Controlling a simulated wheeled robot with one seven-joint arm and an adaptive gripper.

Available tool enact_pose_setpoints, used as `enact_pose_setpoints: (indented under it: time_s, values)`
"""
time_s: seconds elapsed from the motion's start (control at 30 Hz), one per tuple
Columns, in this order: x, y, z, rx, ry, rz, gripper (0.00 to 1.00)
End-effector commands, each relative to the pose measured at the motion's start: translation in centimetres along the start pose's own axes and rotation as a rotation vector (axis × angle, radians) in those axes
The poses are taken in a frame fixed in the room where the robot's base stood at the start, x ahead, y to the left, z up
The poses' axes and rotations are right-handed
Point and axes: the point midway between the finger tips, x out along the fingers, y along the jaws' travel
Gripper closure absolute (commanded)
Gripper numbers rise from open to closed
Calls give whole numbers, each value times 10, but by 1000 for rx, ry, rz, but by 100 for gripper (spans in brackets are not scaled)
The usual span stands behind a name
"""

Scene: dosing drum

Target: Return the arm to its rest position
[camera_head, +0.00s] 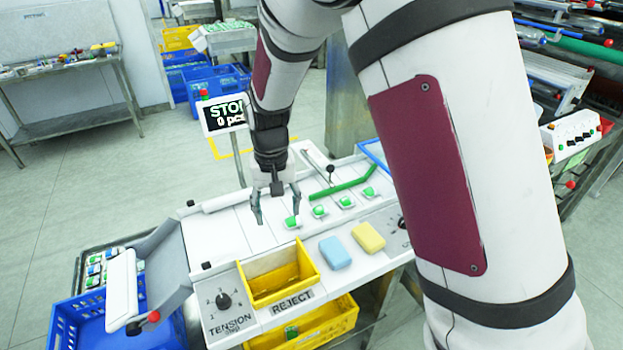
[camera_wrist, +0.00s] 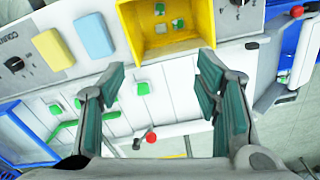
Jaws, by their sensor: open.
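My gripper (camera_head: 275,205) hangs over the white panel of the dosing machine, fingers pointing down. In the wrist view my gripper (camera_wrist: 160,85) has its two fingers spread wide apart with nothing between them. My arm comes in from the upper right in the head view and hides part of the machine's right side. Below the fingers the white panel (camera_head: 225,232) carries several small green-and-white pieces (camera_head: 293,221). The yellow reject bin (camera_head: 280,284) lies in front of the gripper; the wrist view shows small pieces inside this bin (camera_wrist: 150,40).
A blue block (camera_head: 335,252) and a yellow block (camera_head: 368,237) lie on the front panel. A display (camera_head: 226,115) reading "STO…" and "0 pcs" stands behind. A tension knob (camera_head: 223,299) is at front left, beside a blue crate (camera_head: 80,325). A black-knobbed lever (camera_head: 329,172) stands behind.

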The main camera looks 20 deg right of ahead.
Motion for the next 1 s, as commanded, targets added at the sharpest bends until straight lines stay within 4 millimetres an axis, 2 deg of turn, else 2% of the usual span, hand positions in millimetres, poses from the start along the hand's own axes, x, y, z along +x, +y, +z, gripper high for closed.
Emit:
enact_pose_setpoints:
  time_s: [0.17,0.27,0.47,0.7,0.8,1.0]
  values:
    - [-7,3,1,1,8,-6,43]
    - [-28,10,4,1,31,-22,43]
    - [-91,37,26,-7,109,-64,43]
    - [-151,72,70,-22,215,-89,43]
    - [-170,85,91,-29,263,-91,43]
    - [-196,109,136,-43,358,-76,43]
